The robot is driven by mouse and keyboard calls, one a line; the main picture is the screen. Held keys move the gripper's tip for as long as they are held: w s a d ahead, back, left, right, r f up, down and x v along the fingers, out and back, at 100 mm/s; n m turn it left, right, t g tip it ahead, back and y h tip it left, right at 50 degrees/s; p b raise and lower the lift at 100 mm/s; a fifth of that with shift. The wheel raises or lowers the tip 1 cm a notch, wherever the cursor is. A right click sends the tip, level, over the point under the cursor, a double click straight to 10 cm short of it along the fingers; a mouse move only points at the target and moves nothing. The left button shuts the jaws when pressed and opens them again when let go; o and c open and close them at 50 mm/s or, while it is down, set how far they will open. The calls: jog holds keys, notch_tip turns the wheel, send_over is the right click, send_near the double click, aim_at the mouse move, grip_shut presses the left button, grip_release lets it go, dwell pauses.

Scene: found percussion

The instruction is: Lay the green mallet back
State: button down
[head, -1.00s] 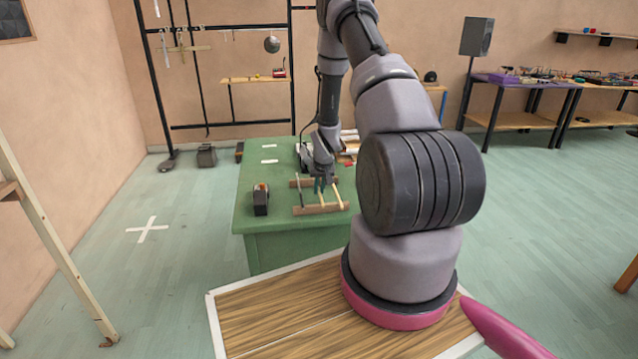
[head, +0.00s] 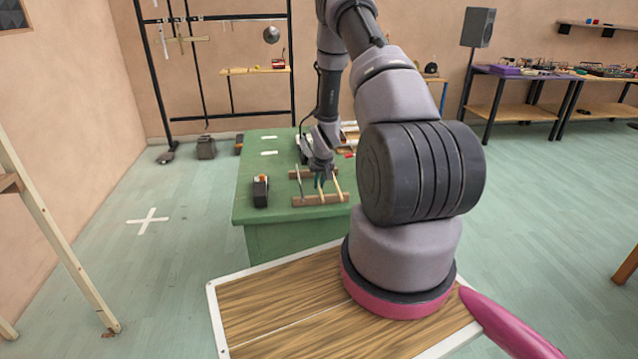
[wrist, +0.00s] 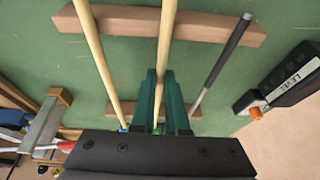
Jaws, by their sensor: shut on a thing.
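My gripper (wrist: 163,105) has teal-green fingers, shut on the pale wooden handle (wrist: 167,35) of the middle mallet. In the head view my gripper (head: 319,185) is over the wooden rack. The rack's front bar (head: 322,200) shows there, and the same bar (wrist: 135,21) crosses the top of the wrist view. The held handle lines up across that bar; I cannot tell whether it touches. A second wooden-handled mallet (wrist: 92,45) and a grey-handled one (wrist: 222,62) lie on either side. The held mallet's head is mostly hidden behind the fingers and gripper body.
The rack stands on a green table (head: 250,212). A black box marked LEVEL (wrist: 292,75) is beside the grey handle; it also shows in the head view (head: 260,190). A metal and wooden item (wrist: 42,125) lies at the wrist view's left.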

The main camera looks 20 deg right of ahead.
jog(key=c, duration=0.8)
grip_release()
jog(key=shift+c, duration=0.2)
jog(key=v, duration=1)
jog(key=shift+s+r, duration=0.2)
jog(key=shift+r, duration=0.15)
jog(key=shift+a+r, duration=0.1)
